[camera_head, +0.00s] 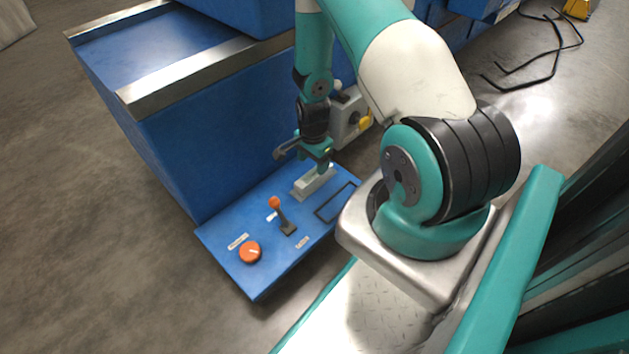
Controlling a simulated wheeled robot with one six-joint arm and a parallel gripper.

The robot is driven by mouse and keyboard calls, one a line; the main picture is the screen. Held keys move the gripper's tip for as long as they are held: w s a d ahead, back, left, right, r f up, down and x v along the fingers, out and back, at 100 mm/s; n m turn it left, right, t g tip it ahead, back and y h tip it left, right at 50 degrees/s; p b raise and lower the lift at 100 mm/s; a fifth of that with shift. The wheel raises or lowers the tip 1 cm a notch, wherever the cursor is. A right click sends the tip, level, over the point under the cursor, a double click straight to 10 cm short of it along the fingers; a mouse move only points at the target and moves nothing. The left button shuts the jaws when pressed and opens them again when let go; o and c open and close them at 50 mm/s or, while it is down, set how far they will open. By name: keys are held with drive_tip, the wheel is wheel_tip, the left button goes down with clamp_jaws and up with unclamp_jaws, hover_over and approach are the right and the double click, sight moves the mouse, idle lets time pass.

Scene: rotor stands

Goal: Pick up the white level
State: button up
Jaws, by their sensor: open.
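The white level (312,182) is a pale, bar-shaped block lying on the blue panel (225,238), near the panel's far side. My gripper (318,166) is above the level, pointing down, with its teal fingers at or just over the level's top. The fingers are small in this view, and I cannot tell whether they touch the level or straddle it. The gripper is open. Part of the level's far side is hidden behind the fingers.
The panel also carries an orange knob (250,252), a lever with an orange ball (274,203) and a black rectangular outline (335,202). A large blue stand (200,150) rises behind it. A grey box with a yellow part (350,118) is close behind the gripper. Black cables lie on the floor.

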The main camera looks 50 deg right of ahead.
sight(314, 173)
drive_tip(key=f+b, duration=0.2)
drive_tip(key=f, duration=0.1)
drive_tip(key=f+b, duration=0.2)
drive_tip(key=shift+s+a+f, duration=0.1)
drive_tip(key=shift+s+a, duration=0.05)
drive_tip(key=shift+s, duration=0.1)
drive_tip(key=shift+c, duration=0.5)
drive_tip(key=c, duration=1.1)
